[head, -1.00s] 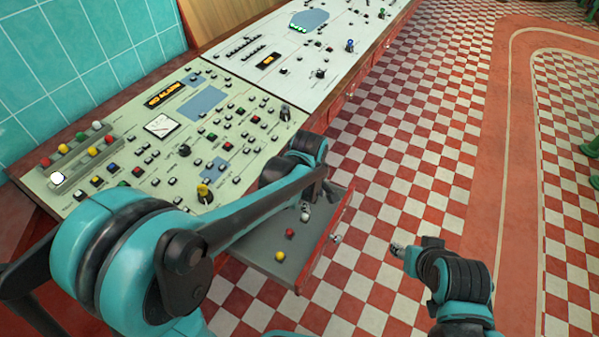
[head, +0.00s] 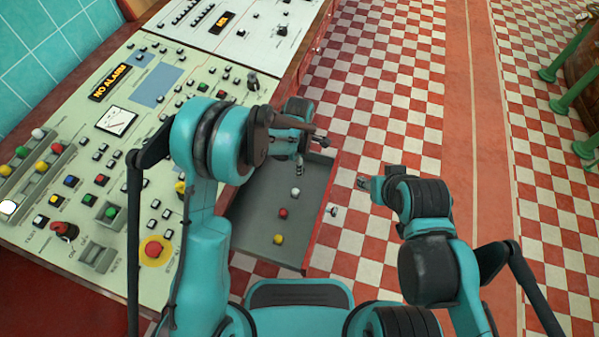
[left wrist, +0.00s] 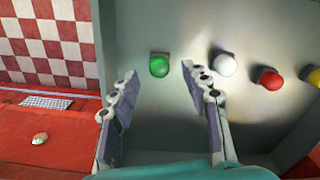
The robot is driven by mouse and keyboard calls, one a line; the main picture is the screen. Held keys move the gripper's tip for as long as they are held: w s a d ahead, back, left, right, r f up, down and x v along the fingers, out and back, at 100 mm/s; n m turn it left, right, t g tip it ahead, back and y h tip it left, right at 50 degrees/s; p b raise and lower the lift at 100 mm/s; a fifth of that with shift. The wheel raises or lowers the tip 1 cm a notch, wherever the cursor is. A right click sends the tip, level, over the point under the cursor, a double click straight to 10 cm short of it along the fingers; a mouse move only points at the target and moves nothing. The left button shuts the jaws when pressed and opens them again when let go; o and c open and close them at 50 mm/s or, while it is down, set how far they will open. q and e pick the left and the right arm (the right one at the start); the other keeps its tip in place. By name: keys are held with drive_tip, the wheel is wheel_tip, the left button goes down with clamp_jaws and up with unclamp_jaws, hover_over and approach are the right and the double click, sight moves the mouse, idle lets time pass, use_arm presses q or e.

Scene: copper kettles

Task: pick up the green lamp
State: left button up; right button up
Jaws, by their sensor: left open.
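The green lamp (left wrist: 159,65) lies on the grey floor of an open drawer (head: 262,228). In the left wrist view it shows ahead of my left gripper (left wrist: 160,92), between the lines of its two spread fingers and apart from them. In the head view my left gripper (head: 299,166) points down over the far part of the drawer, and I cannot make out the green lamp there. My right gripper (head: 364,183) is outside the drawer, to its right, too small to tell open from shut.
A white lamp (left wrist: 223,64), a red lamp (left wrist: 267,78) and a yellow lamp (left wrist: 314,76) lie in a row beside the green one. The drawer walls stand around them. A control console (head: 60,262) is at left. Checkered floor (head: 370,100) lies open at right.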

use_arm(q)
wheel_tip(320, 180, down, 2)
drive_tip(key=shift+f, duration=0.15)
use_arm(e)
drive_tip(key=shift+f, duration=0.45)
use_arm(q)
drive_tip(key=c, duration=1)
drive_tip(key=shift+c, duration=0.2)
drive_tip(key=shift+r, duration=0.25)
wheel_tip(320, 180, up, 5)
drive_tip(key=shift+d+f+p, duration=0.1)
drive_tip(key=shift+f+p, duration=0.1)
drive_tip(key=shift+p, duration=0.9)
drive_tip(key=s+d+r+p, duration=0.1)
drive_tip(key=d+r, duration=0.1)
drive_tip(key=d, duration=0.1)
drive_tip(key=d+r+p, duration=0.1)
drive_tip(key=d+r, duration=0.1)
drive_tip(key=d, duration=0.2)
drive_tip(key=s+d+r+p, duration=0.1)
drive_tip(key=d+r, duration=0.1)
drive_tip(key=d, duration=0.2)
drive_tip(key=shift+s+d+r, duration=0.1)
drive_tip(key=shift+s+d, duration=0.05)
drive_tip(key=shift+s, duration=0.2)
use_arm(e)
wheel_tip(320, 180, up, 6)
drive_tip(key=shift+f, duration=0.15)
